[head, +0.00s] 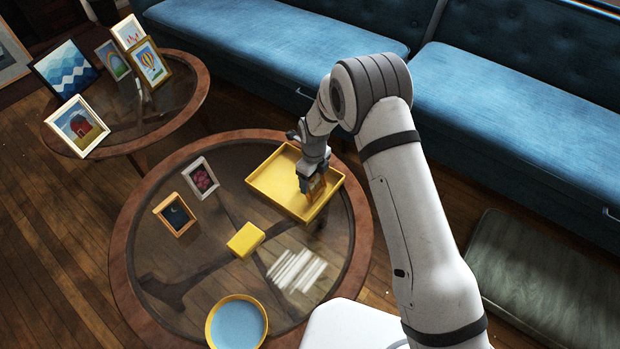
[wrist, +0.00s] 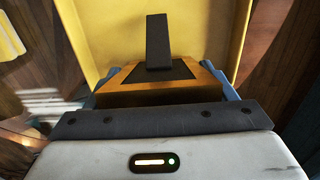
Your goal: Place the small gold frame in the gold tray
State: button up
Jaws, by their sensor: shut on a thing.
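The small gold frame (head: 316,188) is between the fingers of my gripper (head: 313,184), over the right part of the gold tray (head: 273,178). In the wrist view the frame (wrist: 125,97) shows its gold edge, dark back and black stand leg, with a blue finger on each side. The tray (wrist: 205,22) fills the space beyond it in that view. The tray is a shallow yellow rectangle with low walls and looks otherwise empty. I cannot tell whether the frame touches the tray floor. My gripper is shut on the frame.
On the round glass table (head: 123,250) stand a white frame (head: 200,178), an orange frame (head: 175,215), a yellow box (head: 245,240) and a round blue-bottomed dish (head: 237,323). Several frames stand on another glass table (head: 190,100). A blue sofa (head: 500,105) runs behind.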

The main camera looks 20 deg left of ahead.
jog(key=shift+f, duration=0.2)
jog(key=shift+f, duration=0.1)
jog(key=o, duration=1.1)
